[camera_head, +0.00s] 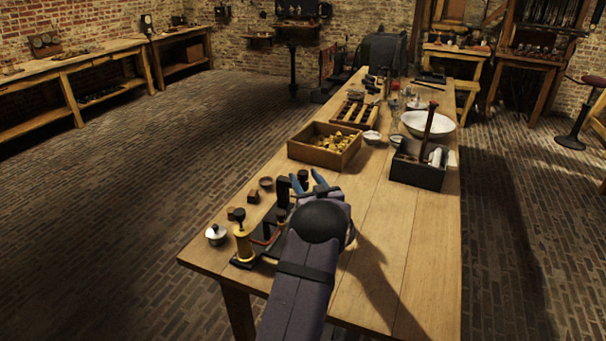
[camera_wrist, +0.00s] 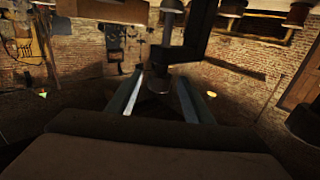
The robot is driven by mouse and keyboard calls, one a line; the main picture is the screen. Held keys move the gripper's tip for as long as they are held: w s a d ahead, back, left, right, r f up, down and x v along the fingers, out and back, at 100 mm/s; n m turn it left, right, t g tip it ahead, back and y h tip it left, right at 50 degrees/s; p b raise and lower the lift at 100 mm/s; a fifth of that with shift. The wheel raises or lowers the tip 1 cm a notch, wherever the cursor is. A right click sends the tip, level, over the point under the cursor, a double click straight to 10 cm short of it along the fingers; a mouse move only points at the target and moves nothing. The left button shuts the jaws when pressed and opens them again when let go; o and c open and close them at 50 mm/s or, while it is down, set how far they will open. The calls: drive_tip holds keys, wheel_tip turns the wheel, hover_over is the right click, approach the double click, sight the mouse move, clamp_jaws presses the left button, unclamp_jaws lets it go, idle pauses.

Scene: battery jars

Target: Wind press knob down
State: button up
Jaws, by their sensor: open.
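A dark press (camera_head: 284,191) with an upright black frame stands near the front left of the bench, partly hidden by my arm. A small black knob (camera_head: 303,175) shows beside it, by my fingertips. My gripper (camera_head: 306,181) has two blue fingers spread apart. In the wrist view, the open fingers of my gripper (camera_wrist: 160,82) lie on either side of a dark round knob (camera_wrist: 158,85). A pale metal shaft (camera_wrist: 168,20) and the black frame (camera_wrist: 198,35) show above it. I cannot tell whether the fingers touch the knob.
A brass cylinder with a black top (camera_head: 242,240) and a small lidded pot (camera_head: 216,235) stand to the left. Small blocks sit near the press. A wooden tray of brass parts (camera_head: 306,157) and a dark box (camera_head: 417,176) stand farther back. The bench's right front is clear.

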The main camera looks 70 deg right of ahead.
drive_tip(key=shift+x, duration=1)
drive_tip(key=c, duration=1.1)
drive_tip(key=shift+o, duration=0.2)
drive_tip(key=shift+w+m+g+h+b, duration=0.1)
drive_tip(key=shift+m+g+h+b, duration=0.3)
drive_tip(key=shift+m+g+b, duration=0.15)
drive_tip(key=shift+m+g+h+b, duration=0.25)
drive_tip(key=shift+g+h+b, duration=0.05)
drive_tip(key=shift+g+h, duration=0.15)
drive_tip(key=o, duration=1.1)
drive_tip(key=shift+c, duration=0.2)
